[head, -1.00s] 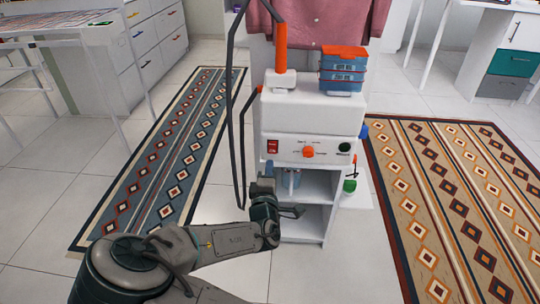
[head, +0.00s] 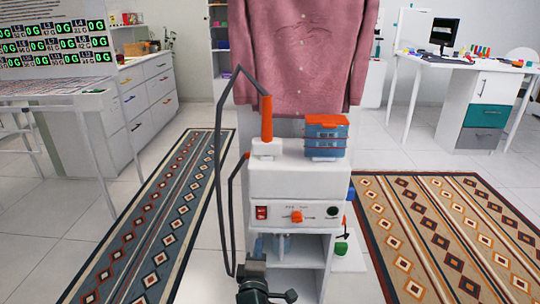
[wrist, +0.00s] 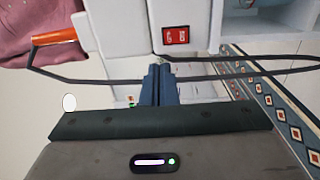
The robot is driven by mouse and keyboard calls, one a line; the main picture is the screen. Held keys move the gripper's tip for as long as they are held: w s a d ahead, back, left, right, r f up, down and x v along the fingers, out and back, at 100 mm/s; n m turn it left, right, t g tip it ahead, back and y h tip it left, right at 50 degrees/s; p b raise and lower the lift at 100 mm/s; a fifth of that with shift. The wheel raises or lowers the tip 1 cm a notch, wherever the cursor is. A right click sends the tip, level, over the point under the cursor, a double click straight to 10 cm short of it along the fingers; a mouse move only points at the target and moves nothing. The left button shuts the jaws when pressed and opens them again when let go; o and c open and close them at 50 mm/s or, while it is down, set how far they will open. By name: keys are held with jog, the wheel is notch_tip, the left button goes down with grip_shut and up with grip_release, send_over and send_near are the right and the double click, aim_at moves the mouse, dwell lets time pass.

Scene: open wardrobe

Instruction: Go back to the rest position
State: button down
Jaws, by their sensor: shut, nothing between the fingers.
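My gripper (wrist: 160,75) is shut and empty in the wrist view, its two dark fingers together in front of a white appliance. In the head view my wrist and gripper (head: 288,296) show at the bottom edge, low in front of the white stand. The white steamer-like appliance (head: 300,182) has a red switch (head: 261,212), an orange knob (head: 297,217) and a dark button. The red switch also shows in the wrist view (wrist: 176,36). A wand with an orange handle (head: 266,118) stands on top, joined to a dark hose (head: 217,170).
Rugs lie left (head: 165,210) and right (head: 440,225). A desk (head: 470,62) stands back right, and white drawers (head: 145,105) at left. Floor is open between them.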

jog(key=s+d+r+m+g+h+p, duration=0.1)
jog(key=s+d+m+g+p, duration=0.2)
jog(key=d+m+g+p, duration=0.65)
jog(key=s+d+r+m+g+p, duration=0.2)
jog(key=s+r, duration=0.4)
jog(key=r, duration=0.5)
jog(key=s+d+r+m+g+y+p, duration=0.1)
jog(key=s+d+r+m+g+p, duration=0.1)
jog(key=s+r+p, duration=0.4)
jog(key=s+d+r+m+g+p, duration=0.2)
jog(key=s+d+r+m+p, duration=0.2)
jog(key=r, duration=1.2)
jog(key=shift+s+d+r+p, duration=0.3)
jog(key=shift+s+d+p, duration=0.85)
jog(key=shift+p, duration=0.1)
